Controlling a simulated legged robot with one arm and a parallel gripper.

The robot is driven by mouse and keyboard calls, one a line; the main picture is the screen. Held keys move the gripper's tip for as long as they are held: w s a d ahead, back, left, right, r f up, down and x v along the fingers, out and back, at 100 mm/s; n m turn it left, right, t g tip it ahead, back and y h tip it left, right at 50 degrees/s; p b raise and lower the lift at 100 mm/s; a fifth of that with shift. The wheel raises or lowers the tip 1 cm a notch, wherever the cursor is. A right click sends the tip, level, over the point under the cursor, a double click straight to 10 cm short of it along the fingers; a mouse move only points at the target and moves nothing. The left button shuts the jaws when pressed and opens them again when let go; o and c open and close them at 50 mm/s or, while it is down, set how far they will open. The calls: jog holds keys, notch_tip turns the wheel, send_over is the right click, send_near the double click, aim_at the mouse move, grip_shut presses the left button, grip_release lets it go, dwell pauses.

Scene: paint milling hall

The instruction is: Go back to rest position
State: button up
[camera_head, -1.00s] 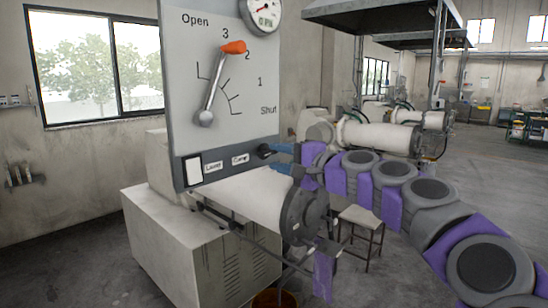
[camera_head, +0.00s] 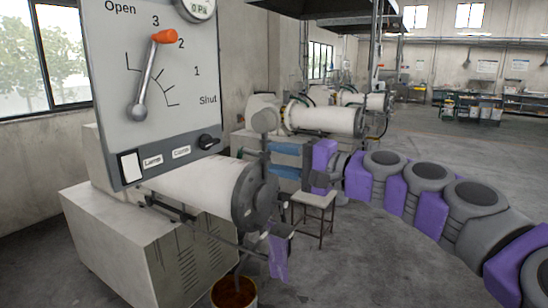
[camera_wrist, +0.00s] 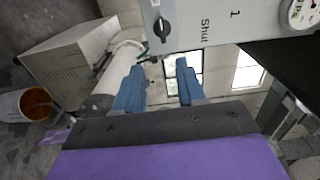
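My gripper (camera_head: 286,160) is at the end of my purple and grey arm, right of the control panel (camera_head: 125,75) and clear of it. Its two blue fingers are apart, with nothing between them. In the wrist view my gripper (camera_wrist: 160,85) also shows spread and empty. The panel carries a lever (camera_head: 152,75) with an orange knob that points between 3 and 2 on the Open–Shut scale. A small black knob (camera_head: 206,142) sits at the panel's lower right, and it also shows in the wrist view (camera_wrist: 162,28).
A white cylinder mill (camera_head: 195,185) on a grey cabinet (camera_head: 135,240) stands below the panel. A bucket of orange-brown paint (camera_head: 235,293) is on the floor under it. A stool (camera_head: 315,205) and further mills (camera_head: 325,118) stand behind my gripper. Open floor lies to the right.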

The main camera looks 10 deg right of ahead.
jog(key=shift+a, duration=0.15)
jog(key=s+a+f+n+g+h, duration=0.2)
jog(key=s+a+f+n+g, duration=0.3)
jog(key=s+a+f, duration=0.4)
jog(key=s+f+n+g+h, duration=0.3)
jog(key=s+f+h, duration=0.2)
jog(key=s+f, duration=0.7)
jog(key=s+d+f+g+h, duration=0.4)
jog(key=s+d+f+h, duration=0.3)
jog(key=s+d+f, duration=0.7)
jog(key=s, duration=0.3)
jog(key=shift+s+d+m+g, duration=0.15)
jog(key=shift+d+m+g, duration=0.15)
jog(key=shift+g, duration=0.1)
jog(key=shift+o, duration=0.2)
jog(key=shift+a, duration=0.1)
